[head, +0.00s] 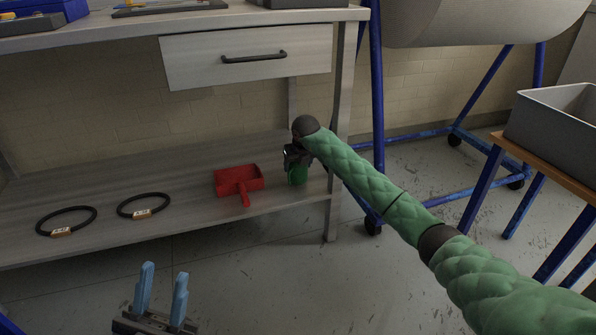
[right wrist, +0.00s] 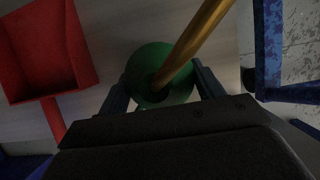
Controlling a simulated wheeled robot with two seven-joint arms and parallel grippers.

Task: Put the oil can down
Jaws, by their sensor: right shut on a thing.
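The green oil can (head: 297,176) is upright at the right end of the lower shelf (head: 190,215), at or just above its surface; I cannot tell whether its base touches. My right gripper (head: 294,158) is shut on it. In the right wrist view the can's round green body (right wrist: 148,68) sits between the two fingers (right wrist: 160,85), with its brass spout (right wrist: 196,40) rising past the camera. The gripper partly hides the can in the head view. My left gripper (head: 164,275) is open and empty, low in front of the shelf.
A red dustpan (head: 238,181) lies just left of the can. Two black rings with tags (head: 66,221) (head: 143,205) lie further left. The drawer (head: 247,56) and bench top are above, a table leg (head: 337,150) is close on the right.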

